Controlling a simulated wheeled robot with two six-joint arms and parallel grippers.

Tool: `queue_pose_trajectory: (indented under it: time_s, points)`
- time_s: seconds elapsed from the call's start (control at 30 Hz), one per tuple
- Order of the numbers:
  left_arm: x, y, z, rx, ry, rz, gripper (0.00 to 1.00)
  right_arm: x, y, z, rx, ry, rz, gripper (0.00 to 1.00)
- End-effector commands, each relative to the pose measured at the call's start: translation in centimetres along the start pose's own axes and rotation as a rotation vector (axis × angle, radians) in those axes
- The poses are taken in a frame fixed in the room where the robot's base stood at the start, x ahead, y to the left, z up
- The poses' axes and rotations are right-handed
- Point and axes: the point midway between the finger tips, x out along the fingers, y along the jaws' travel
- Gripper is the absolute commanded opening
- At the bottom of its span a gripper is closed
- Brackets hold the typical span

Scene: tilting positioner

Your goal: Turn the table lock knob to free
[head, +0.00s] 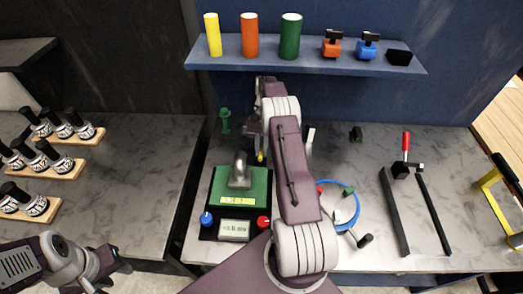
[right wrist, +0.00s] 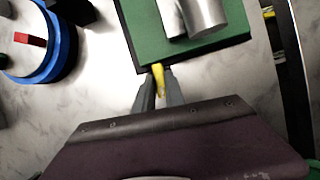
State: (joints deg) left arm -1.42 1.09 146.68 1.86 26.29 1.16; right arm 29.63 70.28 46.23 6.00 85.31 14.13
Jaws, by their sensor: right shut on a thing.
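The positioner's green tilting table (head: 257,188) bears a grey metal part (head: 240,170) and stands left of my right arm in the head view. A narrow yellow knob, by its place the table lock knob (right wrist: 159,78), sits at the edge of the green table in the right wrist view. It shows as a small yellow bit (head: 261,156) in the head view. My right gripper (right wrist: 159,90) is shut on this knob, one finger on each side. The knob's base and any marks are hidden. My left gripper (head: 106,266) is low at the far left, away from the positioner; its jaws are unclear.
A blue knob (head: 206,219), a red knob (head: 263,222) and a display (head: 235,229) are on the positioner's front. A blue ring (head: 352,219) lies to the right. A shelf (head: 300,61) with coloured cylinders runs behind. Black bars (head: 394,215) lie further right.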

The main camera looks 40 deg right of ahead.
Motion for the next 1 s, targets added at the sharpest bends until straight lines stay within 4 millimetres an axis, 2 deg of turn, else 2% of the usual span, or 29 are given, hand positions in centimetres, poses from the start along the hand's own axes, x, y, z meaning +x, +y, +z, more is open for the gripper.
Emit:
queue_pose_trajectory:
  time_s: [0.3, 0.8, 0.83, 0.9, 1.0]
  points:
    - [0.11, 0.0, 0.01, 0.0, 0.0, 0.0, 0.36, -0.25, -0.11, -0.09, -0.088, 0.007, 0.034, 0.0]
    - [0.11, 0.0, 0.01, 0.0, 0.0, 0.0, 0.36, -0.25, -0.1, -0.08, -0.102, 0.007, 0.041, 0.0]
    - [0.11, 0.0, 0.01, 0.0, 0.0, 0.0, 0.36, -0.25, -0.09, -0.08, -0.102, 0.007, 0.041, 0.2]
    - [0.11, 0.0, 0.01, 0.0, 0.0, 0.0, 0.36, -0.22, -0.09, -0.07, -0.101, 0.006, 0.041, 0.36]
    - [0.12, 0.0, 0.01, 0.0, 0.0, 0.0, 0.36, -0.16, -0.08, -0.05, -0.101, 0.004, 0.041, 0.36]
